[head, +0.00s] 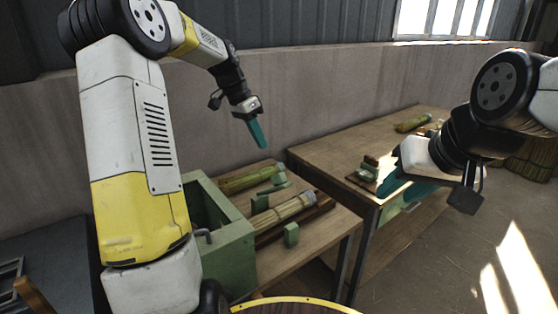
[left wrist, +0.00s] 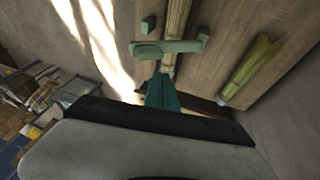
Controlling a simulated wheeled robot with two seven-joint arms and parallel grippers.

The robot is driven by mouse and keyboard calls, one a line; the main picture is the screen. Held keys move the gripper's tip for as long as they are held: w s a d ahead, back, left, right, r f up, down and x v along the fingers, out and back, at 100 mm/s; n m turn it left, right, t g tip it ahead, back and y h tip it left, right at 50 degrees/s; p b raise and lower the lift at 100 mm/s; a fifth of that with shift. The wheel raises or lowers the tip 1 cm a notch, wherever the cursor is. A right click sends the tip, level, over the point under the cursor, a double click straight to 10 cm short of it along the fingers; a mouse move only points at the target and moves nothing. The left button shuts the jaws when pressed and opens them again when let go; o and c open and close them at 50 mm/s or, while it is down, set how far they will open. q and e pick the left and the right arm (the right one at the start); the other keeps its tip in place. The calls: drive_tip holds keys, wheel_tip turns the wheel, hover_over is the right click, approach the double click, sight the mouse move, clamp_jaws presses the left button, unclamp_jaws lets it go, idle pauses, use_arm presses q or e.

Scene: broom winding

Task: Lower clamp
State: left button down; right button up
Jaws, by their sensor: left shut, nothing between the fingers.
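A green clamp (head: 272,188) stands on the near wooden bench, with a flat green bar. In the left wrist view the clamp's bar (left wrist: 170,47) lies across the end of a straw bundle (left wrist: 177,18). In the head view this tied bundle (head: 292,209) lies beside green blocks (head: 291,235). My left gripper (head: 258,134) is shut and empty, pointing down above the bench, apart from the clamp. Its teal fingers (left wrist: 162,94) show below the bar in the left wrist view. My right gripper (head: 396,186) is at the far bench; its finger gap is not clear.
A green box (head: 228,245) stands at the near bench's left end. A greener bundle (head: 240,180) lies at the back, near the wall. The far bench (head: 345,140) has mostly bare wood and another bundle (head: 412,123). A round yellow-rimmed top (head: 300,303) is at the bottom.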

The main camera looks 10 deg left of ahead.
use_arm(q)
drive_tip(key=x, duration=0.2)
drive_tip(key=s+x, duration=0.1)
drive_tip(key=x, duration=0.4)
drive_tip(key=shift+s+d+f, duration=0.2)
drive_tip(key=shift+s+d, duration=0.1)
drive_tip(key=shift+s, duration=0.1)
drive_tip(key=shift+s+d+f, duration=0.1)
